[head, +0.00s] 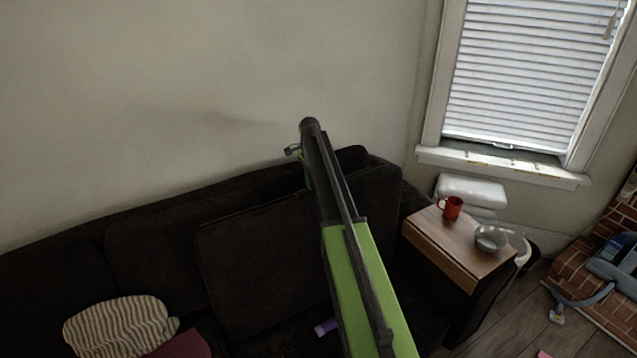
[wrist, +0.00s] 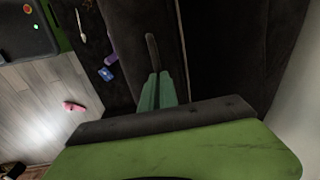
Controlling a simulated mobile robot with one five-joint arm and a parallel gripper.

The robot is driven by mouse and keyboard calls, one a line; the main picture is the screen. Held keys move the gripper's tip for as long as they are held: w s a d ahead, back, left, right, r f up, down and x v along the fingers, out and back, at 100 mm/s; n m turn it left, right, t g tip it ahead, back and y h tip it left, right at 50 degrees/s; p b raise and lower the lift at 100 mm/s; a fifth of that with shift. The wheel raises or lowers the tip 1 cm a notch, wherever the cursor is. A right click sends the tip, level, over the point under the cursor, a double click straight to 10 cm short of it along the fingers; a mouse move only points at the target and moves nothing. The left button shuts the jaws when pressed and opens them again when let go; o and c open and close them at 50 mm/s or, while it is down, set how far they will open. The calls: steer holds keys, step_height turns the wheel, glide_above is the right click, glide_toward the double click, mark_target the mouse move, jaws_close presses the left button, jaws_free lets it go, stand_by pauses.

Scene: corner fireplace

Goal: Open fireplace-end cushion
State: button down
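The dark sofa (head: 50,275) runs along the wall, with its fireplace end on the right. A large dark cushion (head: 265,265) stands tilted left of my arm, and another dark cushion part (head: 375,195) shows right of it. I cannot tell for sure which is the fireplace-end cushion. In the wrist view, a slim dark bar (wrist: 152,50) lies along a dark upholstered strip (wrist: 130,25). My gripper (wrist: 157,73) has its teal fingers close together at the bar's near end. Whether they clasp it is unclear.
A wooden side table (head: 450,245) right of the sofa bears a red mug (head: 452,208) and a metal bowl (head: 490,238). A striped pillow (head: 120,325) lies at lower left. A purple item (head: 326,327) is beside my arm. The brick hearth (head: 610,310) is far right.

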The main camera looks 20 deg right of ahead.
steer(key=shift+w+a+f, duration=0.3)
steer(key=shift+w+a, duration=0.25)
steer(key=shift+w, duration=0.2)
steer(key=shift+d, duration=0.15)
steer(key=c, duration=1.5)
jaws_free()
steer(key=shift+r, duration=0.1)
steer(key=w+r+p, duration=0.1)
steer(key=p, duration=0.3)
steer(key=shift+r+p, duration=0.25)
steer(key=shift+p, duration=0.15)
steer(key=s+r+p, duration=0.1)
steer(key=r+p, duration=0.4)
steer(key=s+r+p, duration=0.1)
steer(key=r+p, duration=0.5)
steer(key=s+r+p, duration=0.1)
steer(key=r+p, duration=0.4)
steer(key=shift+s+d+r, duration=0.1)
steer(key=shift+d+r, duration=0.05)
steer(key=shift+d, duration=0.15)
steer(key=shift+d, duration=0.1)
